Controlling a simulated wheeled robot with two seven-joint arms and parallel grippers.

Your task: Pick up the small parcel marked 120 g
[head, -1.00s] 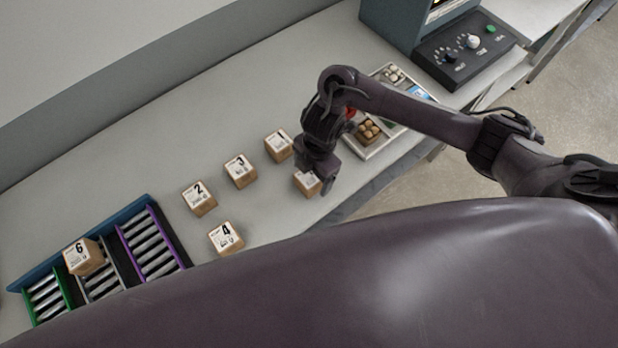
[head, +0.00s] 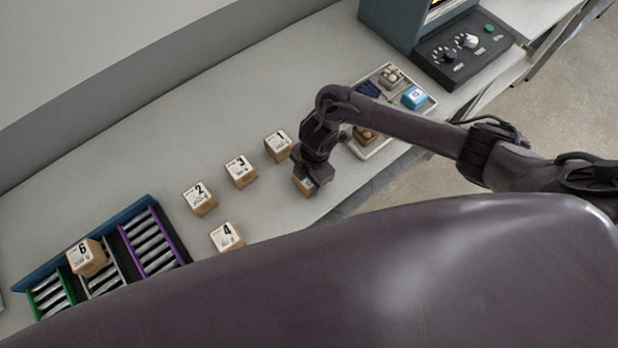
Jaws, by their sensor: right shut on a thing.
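Several small brown parcels with white labels stand on the grey table. The big figures read 1 (head: 278,145), 2 (head: 200,198), 3 (head: 240,171), 4 (head: 227,237) and 6 (head: 86,256); the small weight print is too fine to read, so I cannot tell which is marked 120 g. My right gripper (head: 308,182) is shut on a parcel (head: 302,185) at the table's front side, just in front of parcel 1. The gripper hides most of its label. I cannot tell whether this parcel touches the table. My left gripper is not in view.
A roller rack (head: 150,236) with green, white and purple lanes is at the left; parcel 6 sits on it. A sectioned tray (head: 425,103) with small items lies under my right arm. A control box (head: 462,45) stands at the back right.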

